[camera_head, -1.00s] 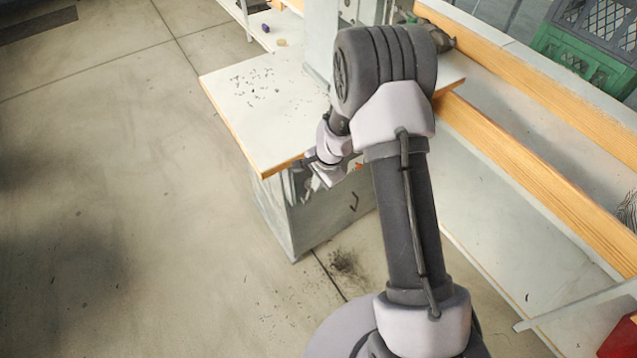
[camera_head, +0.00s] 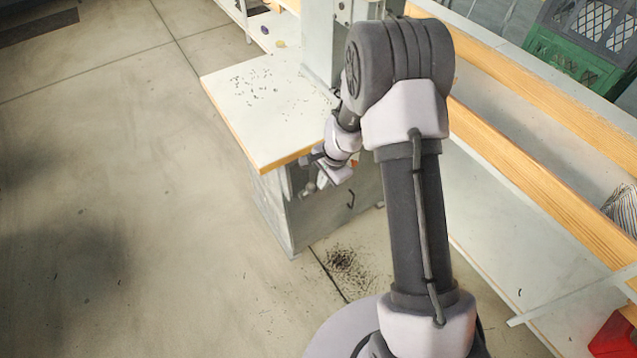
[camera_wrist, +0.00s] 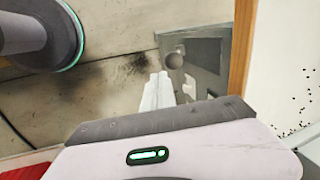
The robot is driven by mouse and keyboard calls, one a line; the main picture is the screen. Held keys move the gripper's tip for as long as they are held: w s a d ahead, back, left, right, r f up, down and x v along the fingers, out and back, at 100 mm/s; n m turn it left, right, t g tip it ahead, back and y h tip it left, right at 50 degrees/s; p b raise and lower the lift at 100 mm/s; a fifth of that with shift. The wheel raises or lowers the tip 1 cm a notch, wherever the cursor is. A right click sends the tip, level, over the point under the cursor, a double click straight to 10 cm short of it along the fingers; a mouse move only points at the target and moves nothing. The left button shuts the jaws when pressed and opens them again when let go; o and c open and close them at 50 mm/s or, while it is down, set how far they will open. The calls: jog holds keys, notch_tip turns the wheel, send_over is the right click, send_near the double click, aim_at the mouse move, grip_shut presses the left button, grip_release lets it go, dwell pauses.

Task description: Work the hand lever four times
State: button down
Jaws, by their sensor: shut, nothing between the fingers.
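A grey round knob (camera_wrist: 173,60), which looks like the end of the hand lever, shows in the wrist view in front of the grey cabinet side. My gripper (camera_wrist: 160,77) is shut and empty. In the picture its pale fingertips lie just below and left of the knob; I cannot tell if they touch it. In the head view my gripper (camera_head: 322,181) is below the front edge of the press table, beside the cabinet. The press (camera_head: 320,40) rises as a grey column from the table, partly hidden behind my arm. The lever's shaft is not clear.
The white tabletop (camera_head: 245,120) has a wooden edge and scattered dark specks. It stands on a grey cabinet (camera_head: 335,215). A long shelf with wooden rails (camera_head: 545,175) runs along the right. A green crate (camera_head: 580,45) is at top right. Open floor lies left.

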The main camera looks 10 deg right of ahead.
jog(key=p+v, duration=0.2)
jog(key=v, duration=0.6)
jog(key=shift+w+r, duration=0.35)
jog(key=shift+r, duration=0.1)
jog(key=shift+s, duration=0.1)
dwell(0.5)
